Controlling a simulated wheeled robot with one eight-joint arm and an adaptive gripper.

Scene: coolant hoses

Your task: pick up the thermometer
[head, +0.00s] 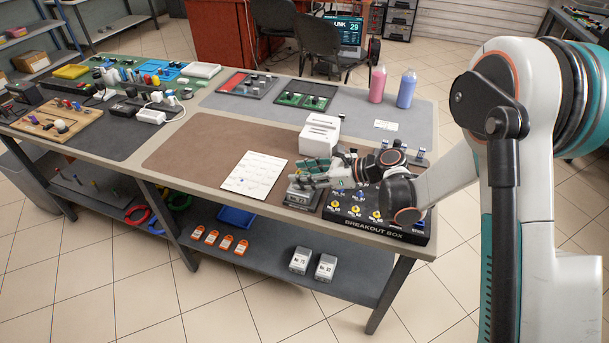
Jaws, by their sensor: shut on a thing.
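My gripper (312,177) is low over the front edge of the table, left of the breakout box. Its fingers are shut on a small grey device (302,196), which seems to be the thermometer. The fingers cover the top of the device, and its front face is too small to read. I cannot tell whether it rests on the table or is just clear of it.
The black breakout box (378,217) with several knobs stands right of the gripper. A white block-shaped unit (320,134) is behind it. A printed sheet (255,174) lies to the left. Pink (377,84) and blue (406,89) bottles stand farther back. The brown mat (205,145) has free room.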

